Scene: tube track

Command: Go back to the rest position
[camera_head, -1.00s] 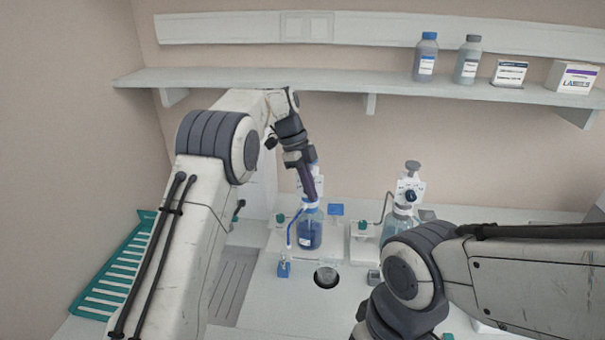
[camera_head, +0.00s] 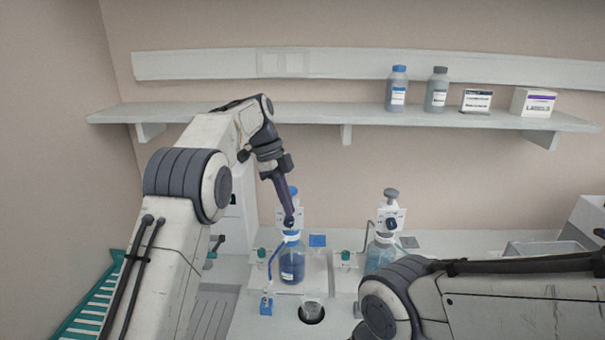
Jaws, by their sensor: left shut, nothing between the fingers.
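My left gripper (camera_head: 288,217) is shut and empty. It points down at the dispenser head of the blue bottle (camera_head: 292,265); whether it touches cannot be told. The blue bottle stands on a white stand with a blue-capped pump top and a thin blue spout. My left arm reaches in from the left. My right arm crosses the lower right corner, and its gripper is out of view.
A second dispenser bottle (camera_head: 382,252) with a grey top stands to the right, partly behind my right arm. A small beaker (camera_head: 312,309) sits in a dark round opening. A teal rack (camera_head: 90,308) is at lower left. The wall shelf (camera_head: 300,112) holds bottles and boxes.

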